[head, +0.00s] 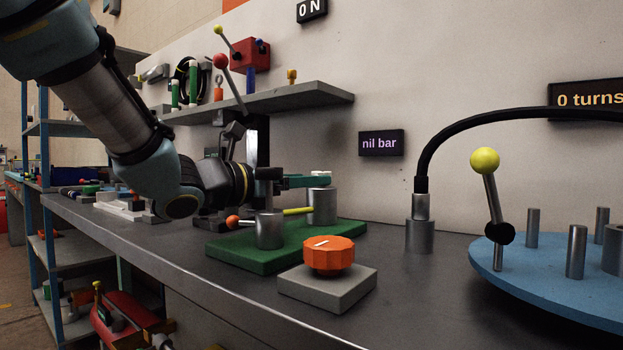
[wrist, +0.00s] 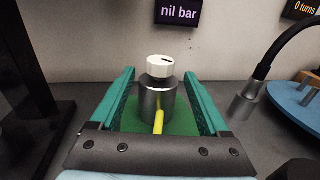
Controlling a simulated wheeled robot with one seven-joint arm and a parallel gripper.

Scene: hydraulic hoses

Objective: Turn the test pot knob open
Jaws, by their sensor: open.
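In the wrist view a white knob (wrist: 160,67) with a dark line on its top sits upright on a metal cylinder (wrist: 157,100). I take this to be the test pot. In the head view the white knob (head: 321,173) shows just above my teal fingers, on its metal cylinder (head: 322,207) on a green plate (head: 235,256). My gripper (head: 318,181) is open and level; in the wrist view its fingers (wrist: 158,72) lie either side of the pot, with a gap on both sides. I cannot tell how far the fingertips are from the knob.
An orange faceted knob (head: 329,254) sits on a grey block. A black hose (head: 432,150) arches over to a blue disc (head: 545,290) with posts. A display (head: 381,143) reads "nil bar". A shelf (head: 290,101) overhangs behind.

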